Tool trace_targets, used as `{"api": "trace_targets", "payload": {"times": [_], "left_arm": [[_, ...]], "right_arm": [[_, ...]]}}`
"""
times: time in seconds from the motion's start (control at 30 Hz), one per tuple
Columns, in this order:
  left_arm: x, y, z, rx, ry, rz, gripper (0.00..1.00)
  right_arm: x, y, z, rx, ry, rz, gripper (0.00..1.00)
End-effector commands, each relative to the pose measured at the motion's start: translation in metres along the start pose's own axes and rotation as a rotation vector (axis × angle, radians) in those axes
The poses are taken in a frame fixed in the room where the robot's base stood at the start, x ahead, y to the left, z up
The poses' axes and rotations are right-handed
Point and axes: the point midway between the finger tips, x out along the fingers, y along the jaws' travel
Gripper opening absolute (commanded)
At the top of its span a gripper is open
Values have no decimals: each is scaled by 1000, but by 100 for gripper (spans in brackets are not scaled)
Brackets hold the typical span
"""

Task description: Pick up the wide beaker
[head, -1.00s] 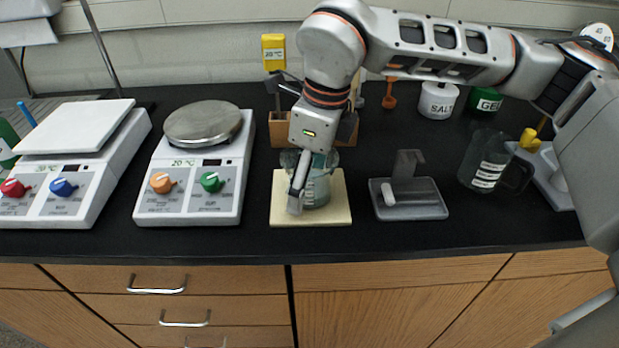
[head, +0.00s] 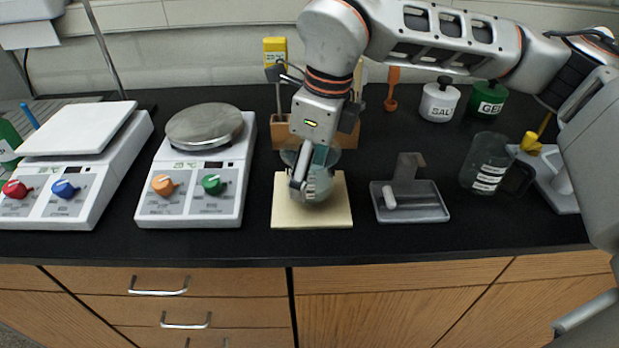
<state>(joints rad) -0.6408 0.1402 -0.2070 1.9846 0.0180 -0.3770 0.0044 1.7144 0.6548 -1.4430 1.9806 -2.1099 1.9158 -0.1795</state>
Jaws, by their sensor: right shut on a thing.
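The wide beaker (head: 322,188) is a clear glass vessel over the pale yellow square pad (head: 335,217) in the middle of the bench. My right gripper (head: 304,183) comes down from above and is shut on the beaker, with a finger in front of its near side. The gripper hides part of the beaker's rim and left side. I cannot tell whether the beaker's base touches the pad. My left gripper is not in view.
Two white hot plates or stirrers (head: 203,185) (head: 75,170) stand to the left. A grey tray with an upright bracket (head: 425,212) is to the right, then a glass jug (head: 484,160). A wooden rack (head: 280,131), a white jar (head: 438,102) and a green jar (head: 487,102) stand behind.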

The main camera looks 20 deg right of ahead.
Motion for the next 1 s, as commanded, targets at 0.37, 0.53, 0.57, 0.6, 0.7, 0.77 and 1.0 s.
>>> {"api": "trace_targets", "payload": {"times": [0.37,0.53,0.57,0.6,0.7,0.77,1.0], "left_arm": [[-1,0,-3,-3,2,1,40],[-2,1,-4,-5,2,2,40],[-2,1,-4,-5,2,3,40],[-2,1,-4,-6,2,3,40],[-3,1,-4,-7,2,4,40],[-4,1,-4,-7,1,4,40],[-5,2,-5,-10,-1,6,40]], "right_arm": [[-46,0,7,0,-3,-2,44],[-68,0,10,0,-3,-2,44],[-71,0,11,0,-3,-2,44],[-76,0,12,0,-3,-3,44],[-89,0,14,0,-3,-2,44],[-97,0,15,0,-3,-2,44],[-125,1,19,0,-2,-2,44]]}}
